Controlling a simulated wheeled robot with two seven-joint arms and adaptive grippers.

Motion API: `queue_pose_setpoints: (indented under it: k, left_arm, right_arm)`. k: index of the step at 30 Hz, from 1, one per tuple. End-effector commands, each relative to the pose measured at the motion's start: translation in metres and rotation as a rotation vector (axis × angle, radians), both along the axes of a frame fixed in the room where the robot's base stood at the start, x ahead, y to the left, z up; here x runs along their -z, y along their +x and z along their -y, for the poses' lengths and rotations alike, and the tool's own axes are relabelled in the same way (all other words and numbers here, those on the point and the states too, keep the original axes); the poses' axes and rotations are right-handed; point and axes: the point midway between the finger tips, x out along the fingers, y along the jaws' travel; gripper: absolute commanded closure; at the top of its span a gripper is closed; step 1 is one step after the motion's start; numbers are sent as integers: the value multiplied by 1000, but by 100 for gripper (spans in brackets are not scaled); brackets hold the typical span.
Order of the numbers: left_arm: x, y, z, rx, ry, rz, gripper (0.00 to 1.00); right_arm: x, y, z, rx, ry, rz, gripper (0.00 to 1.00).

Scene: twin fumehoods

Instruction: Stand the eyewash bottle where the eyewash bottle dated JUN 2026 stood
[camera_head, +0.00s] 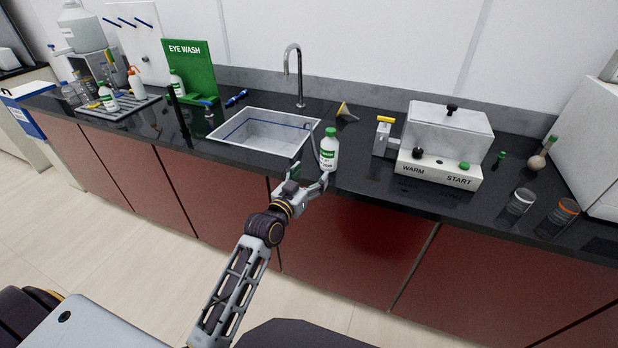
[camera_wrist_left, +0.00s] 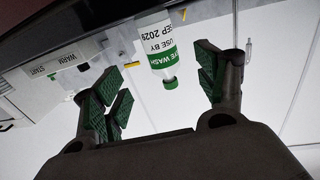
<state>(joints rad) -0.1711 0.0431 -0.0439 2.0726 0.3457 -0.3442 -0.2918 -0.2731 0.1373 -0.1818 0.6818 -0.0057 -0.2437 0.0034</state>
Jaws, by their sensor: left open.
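A white eyewash bottle (camera_head: 329,152) with a green cap stands on the dark counter just right of the sink. In the left wrist view the bottle (camera_wrist_left: 158,45) appears upside down, its label reading EYE WASH, USE BY SEP 2029. My left gripper (camera_head: 309,178) is open at the counter's front edge, just in front of this bottle. In the wrist view the bottle shows between the spread fingers, not gripped. A similar bottle (camera_head: 176,84) stands at the green EYE WASH stand (camera_head: 192,62); another (camera_head: 108,98) stands on the grey rack at left. Their dates are too small to read.
The sink (camera_head: 262,132) with a tall tap (camera_head: 299,75) lies between the bottle and the green stand. A WARM/START machine (camera_head: 447,140) stands to the right. A dark upright rod (camera_head: 179,115) stands before the stand.

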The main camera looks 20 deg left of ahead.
Motion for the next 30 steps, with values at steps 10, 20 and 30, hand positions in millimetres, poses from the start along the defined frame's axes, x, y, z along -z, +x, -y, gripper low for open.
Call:
queue_pose_setpoints:
  k: [10,20,30]
  left_arm:
    - [0,-4,-1,0,0,0,28]
    - [-1,-4,-1,0,0,1,23]
    - [-29,7,-2,2,12,48,23]
  right_arm:
    - [2,-21,16,-3,-18,-28,60]
    - [2,-25,20,-4,-23,-32,60]
    - [-2,-2,2,0,-3,-3,60]
